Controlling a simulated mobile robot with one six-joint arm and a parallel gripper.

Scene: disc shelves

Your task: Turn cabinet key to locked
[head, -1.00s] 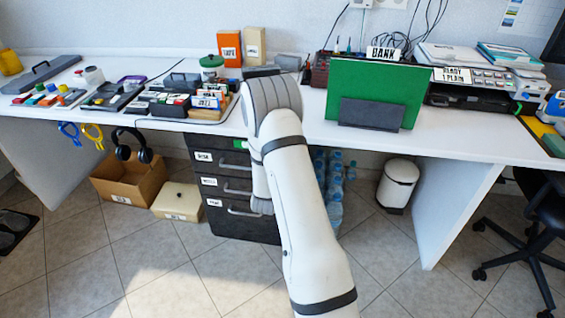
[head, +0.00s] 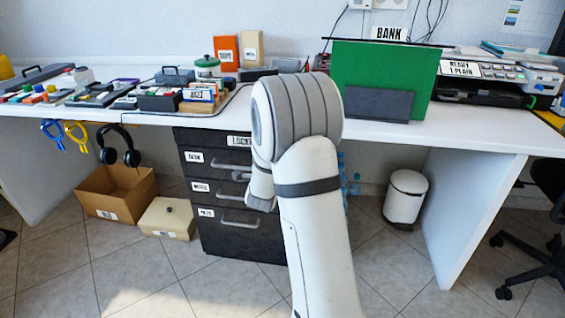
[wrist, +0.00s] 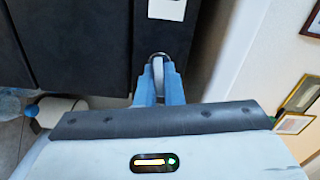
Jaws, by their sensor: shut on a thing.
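The black drawer cabinet (head: 240,232) stands under the desk. A white label starting "LOCK" (head: 238,141) shows at its top, partly covered by my arm. In the wrist view the dark cabinet front (wrist: 80,40) fills the upper left. My gripper (wrist: 158,78), with blue fingers, is shut on a narrow grey piece, seemingly the key (wrist: 158,66), at the cabinet front. The key's exact angle and its slot are hard to make out. In the head view my arm hides the gripper and key.
The desk (head: 300,115) above carries trays and a green board (head: 385,75). A cardboard box (head: 115,195), a lidded cream box (head: 168,220) and headphones (head: 120,150) are to the left. A white bin (head: 406,197) is right. Floor in front is clear.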

